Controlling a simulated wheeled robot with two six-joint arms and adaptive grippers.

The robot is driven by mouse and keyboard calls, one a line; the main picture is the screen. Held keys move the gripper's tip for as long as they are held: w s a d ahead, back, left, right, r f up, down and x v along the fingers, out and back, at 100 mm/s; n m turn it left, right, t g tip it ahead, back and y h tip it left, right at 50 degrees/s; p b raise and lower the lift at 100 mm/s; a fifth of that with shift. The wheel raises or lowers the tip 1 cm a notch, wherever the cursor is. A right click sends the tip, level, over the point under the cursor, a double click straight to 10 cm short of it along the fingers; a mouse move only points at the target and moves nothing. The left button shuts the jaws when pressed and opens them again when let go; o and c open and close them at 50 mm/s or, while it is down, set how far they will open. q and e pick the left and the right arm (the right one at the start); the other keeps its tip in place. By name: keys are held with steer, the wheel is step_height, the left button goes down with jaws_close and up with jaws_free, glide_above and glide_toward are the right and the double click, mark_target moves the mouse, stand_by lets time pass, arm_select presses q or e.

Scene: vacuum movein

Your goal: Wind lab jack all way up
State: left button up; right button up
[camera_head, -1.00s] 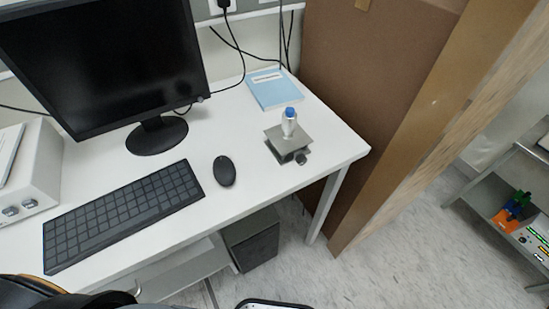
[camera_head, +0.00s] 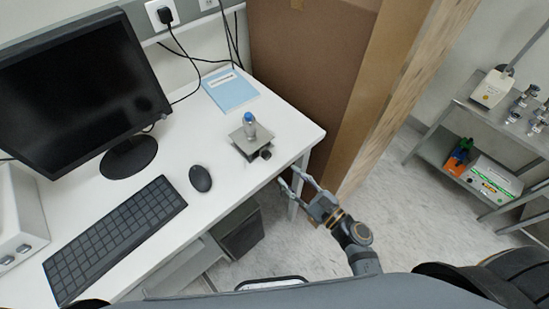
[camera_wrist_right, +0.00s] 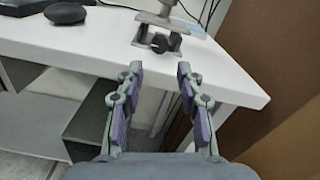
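The lab jack (camera_head: 244,144) stands on the white desk near its right end, with its black knob (camera_head: 265,154) facing the front edge. A small bottle with a blue cap (camera_head: 249,126) stands on its top plate. In the right wrist view the jack (camera_wrist_right: 157,38) is ahead at the top, its knob (camera_wrist_right: 160,43) between and beyond my fingers. The jack looks low. My right gripper (camera_head: 295,181) is open and empty in front of the desk's right edge, apart from the jack; its fingers also show in the wrist view (camera_wrist_right: 157,72). My left gripper is not in view.
On the desk (camera_head: 205,232) are a monitor (camera_head: 75,95), a keyboard (camera_head: 115,238), a mouse (camera_head: 201,178) and a blue book (camera_head: 230,90). A tall brown panel (camera_head: 305,75) stands right of the desk. A metal shelf unit (camera_head: 440,150) stands further right.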

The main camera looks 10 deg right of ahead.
mark_target(269, 157)
steer(key=p+x, duration=0.2)
steer(key=x, duration=0.5)
steer(key=shift+r, duration=0.15)
steer(key=shift+w+a, duration=0.3)
steer(key=shift+w, duration=0.05)
steer(key=shift+c, duration=0.3)
